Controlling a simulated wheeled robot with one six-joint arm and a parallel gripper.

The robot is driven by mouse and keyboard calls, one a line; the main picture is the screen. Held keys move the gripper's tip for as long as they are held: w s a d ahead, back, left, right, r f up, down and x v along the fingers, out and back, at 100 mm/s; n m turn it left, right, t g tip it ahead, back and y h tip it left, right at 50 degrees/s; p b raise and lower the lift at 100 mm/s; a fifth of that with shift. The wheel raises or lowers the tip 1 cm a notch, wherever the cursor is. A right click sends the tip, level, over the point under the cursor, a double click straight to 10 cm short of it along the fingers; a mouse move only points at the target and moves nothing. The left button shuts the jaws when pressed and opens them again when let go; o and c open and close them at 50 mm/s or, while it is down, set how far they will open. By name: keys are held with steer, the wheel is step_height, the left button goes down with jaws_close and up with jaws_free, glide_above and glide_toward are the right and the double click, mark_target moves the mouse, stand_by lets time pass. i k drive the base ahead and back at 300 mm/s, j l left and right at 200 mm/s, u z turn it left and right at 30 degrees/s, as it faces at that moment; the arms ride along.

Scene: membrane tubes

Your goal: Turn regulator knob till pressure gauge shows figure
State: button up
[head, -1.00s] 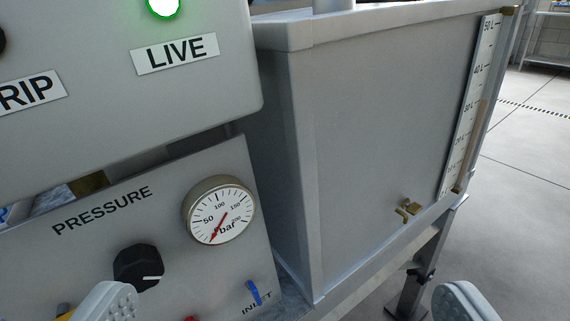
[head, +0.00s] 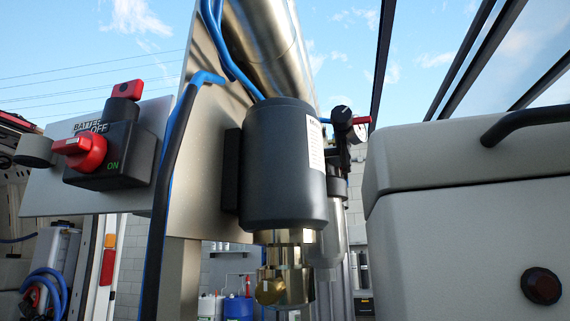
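My gripper is out of the picture.
A battery switch with a red handle (head: 85,152) and a red key sits on a metal plate at left. Blue and black hoses (head: 170,160) run down beside the cylinder. A pale box (head: 470,250) with a black handle fills the right.

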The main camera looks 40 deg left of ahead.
mark_target(341, 119)
steer(key=u, duration=0.65)
steer(key=k+l, duration=0.45)
steer(key=k, duration=0.15)
steer(key=u, duration=0.05)
